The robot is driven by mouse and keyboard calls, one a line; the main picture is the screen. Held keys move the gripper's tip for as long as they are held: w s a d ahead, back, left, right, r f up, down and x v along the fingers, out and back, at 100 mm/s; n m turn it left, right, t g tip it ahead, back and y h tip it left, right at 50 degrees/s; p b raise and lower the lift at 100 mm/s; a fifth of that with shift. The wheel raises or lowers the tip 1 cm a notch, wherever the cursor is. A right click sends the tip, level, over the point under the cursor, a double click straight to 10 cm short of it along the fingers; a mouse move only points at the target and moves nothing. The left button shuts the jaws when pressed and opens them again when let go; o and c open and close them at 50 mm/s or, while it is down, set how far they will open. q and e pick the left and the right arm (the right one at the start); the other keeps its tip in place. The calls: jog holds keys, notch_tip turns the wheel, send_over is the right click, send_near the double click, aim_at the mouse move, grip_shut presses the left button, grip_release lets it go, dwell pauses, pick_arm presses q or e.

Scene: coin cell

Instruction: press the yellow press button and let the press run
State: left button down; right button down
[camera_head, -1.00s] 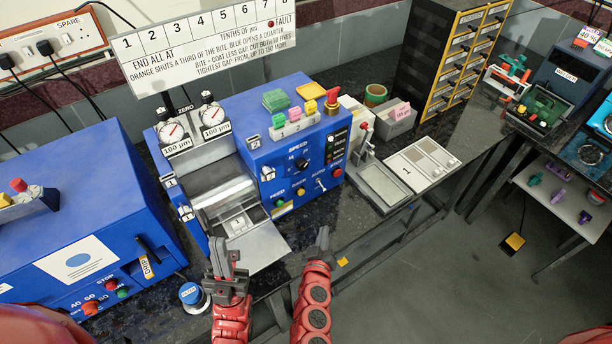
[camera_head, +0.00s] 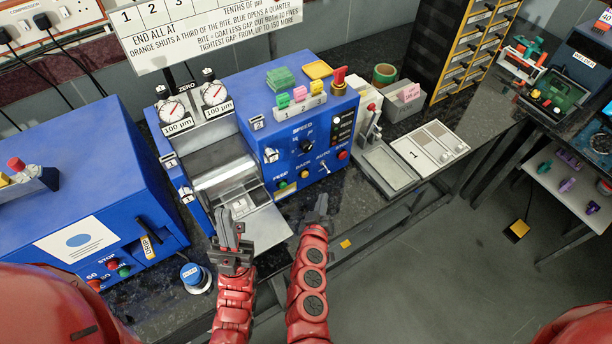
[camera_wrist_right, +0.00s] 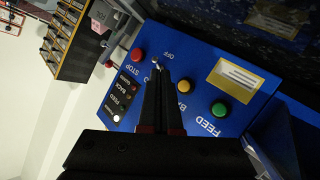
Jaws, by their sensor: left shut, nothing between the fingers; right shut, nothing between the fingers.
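A yellow button (camera_head: 303,173) sits on the front panel of the blue roller machine (camera_head: 225,120), between a green button and a small lever. It also shows in the right wrist view (camera_wrist_right: 187,86), beside the fingers. Another yellow part (camera_head: 5,180) sits beside a red knob on the left blue machine; I cannot read a press label on either. My right gripper (camera_head: 320,205) is shut and empty, in front of and below the panel; its tips (camera_wrist_right: 158,82) point toward the panel near the lever. My left gripper (camera_head: 232,228) is shut and empty by the roller machine's outfeed plate.
A blue-topped round button (camera_head: 191,274) stands near the bench's front edge. A metal tray with a lever (camera_head: 388,168) and a white plate marked 1 (camera_head: 430,150) lie right of the machine. A drawer cabinet (camera_head: 455,50) stands behind. Bare dark bench (camera_head: 345,200) lies right of my right gripper.

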aim_at(305, 175)
jog(key=w+a+b, duration=0.1)
jog(key=w+a, duration=0.2)
jog(key=w, duration=0.2)
jog(key=shift+a+b, duration=0.3)
jog(key=shift+b, duration=0.1)
jog(key=shift+w, duration=0.15)
dwell(1.5)
jog(key=shift+w+a+b, duration=0.2)
jog(key=shift+w+b, duration=0.05)
jog(key=shift+b, duration=0.05)
